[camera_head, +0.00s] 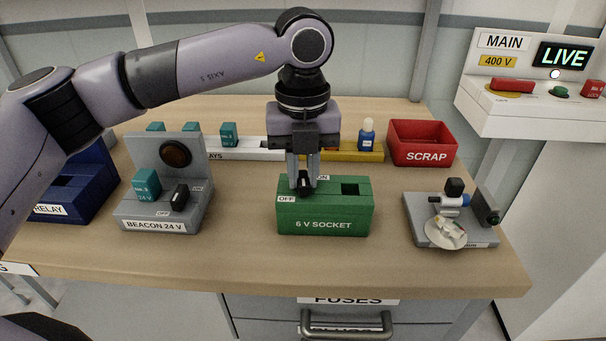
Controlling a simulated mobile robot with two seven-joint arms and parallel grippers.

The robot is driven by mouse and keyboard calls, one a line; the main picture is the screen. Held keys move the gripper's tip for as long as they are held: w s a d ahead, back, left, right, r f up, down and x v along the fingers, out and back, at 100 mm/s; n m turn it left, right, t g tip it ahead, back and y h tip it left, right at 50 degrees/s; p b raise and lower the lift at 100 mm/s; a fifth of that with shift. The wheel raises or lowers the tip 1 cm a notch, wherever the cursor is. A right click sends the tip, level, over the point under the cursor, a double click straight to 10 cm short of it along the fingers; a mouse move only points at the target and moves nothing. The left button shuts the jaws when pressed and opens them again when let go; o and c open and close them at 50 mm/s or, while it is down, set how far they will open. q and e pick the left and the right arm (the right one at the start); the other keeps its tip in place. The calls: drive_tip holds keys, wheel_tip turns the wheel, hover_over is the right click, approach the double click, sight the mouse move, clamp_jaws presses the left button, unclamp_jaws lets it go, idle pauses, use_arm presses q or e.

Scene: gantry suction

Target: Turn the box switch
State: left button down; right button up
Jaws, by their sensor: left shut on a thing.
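A green box labelled 6 V SOCKET (323,224) stands on the bench in the middle of the head view. It has OFF and ON labels on top, a black switch (304,186) between them, and a dark rectangular opening at its right. My left gripper (304,178) points straight down over the box's left part, its fingers shut on the black switch. The fingers partly hide the switch, so its exact tilt cannot be told. My right gripper is not in view.
A grey BEACON 24 V unit (154,211) stands left of the green box. A grey fixture (416,217) with a round dish is at right. A red SCRAP bin (421,143) and a yellow rack (353,155) are behind. The bench front (250,270) is clear.

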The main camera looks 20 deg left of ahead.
sight(303, 176)
use_arm(q)
drive_tip(key=shift+m, duration=0.6)
drive_tip(key=c, duration=1)
unclamp_jaws()
drive_tip(key=shift+c, duration=0.2)
drive_tip(key=shift+r, duration=0.15)
wheel_tip(303, 176, up, 7)
drive_tip(key=shift+b, duration=0.35)
